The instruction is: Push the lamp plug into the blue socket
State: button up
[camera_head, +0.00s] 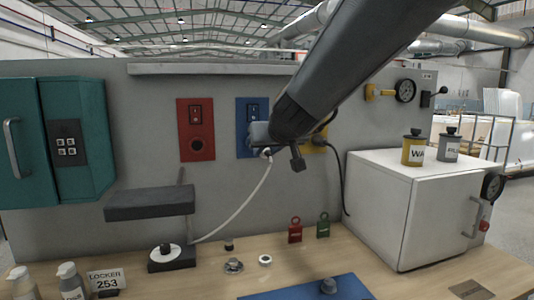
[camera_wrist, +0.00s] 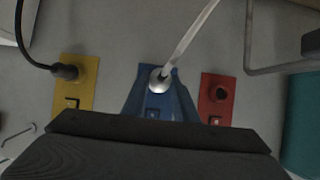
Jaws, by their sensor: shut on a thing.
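The blue socket plate (camera_head: 242,112) is on the grey wall panel, its lower part hidden behind my gripper (camera_head: 262,140). My gripper is shut on the lamp plug (camera_wrist: 159,79), a pale round plug with a white cord. In the wrist view the plug lies in front of the blue plate (camera_wrist: 157,112), between the fingers. Whether it is seated in the socket or just in front of it, I cannot tell. The white cord (camera_head: 247,197) runs down to the dark lamp (camera_head: 150,204) on the bench.
A red socket plate (camera_head: 196,146) is beside the blue one. A yellow plate (camera_wrist: 74,92) on the other side holds a black plug and cable. A white cabinet (camera_head: 395,215) stands on the right, a teal locker (camera_head: 85,120) on the left. Small items dot the wooden bench.

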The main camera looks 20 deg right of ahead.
jog(key=shift+w, duration=0.1)
jog(key=shift+w, duration=2.8)
jog(key=shift+w+p, duration=0.45)
jog(key=shift+w, duration=0.9)
jog(key=o, duration=1.1)
jog(key=shift+s+r, duration=0.1)
jog(key=p+v, duration=0.3)
jog(key=v, duration=0.4)
jog(key=shift+s+r, duration=0.15)
jog(key=shift+s, duration=0.05)
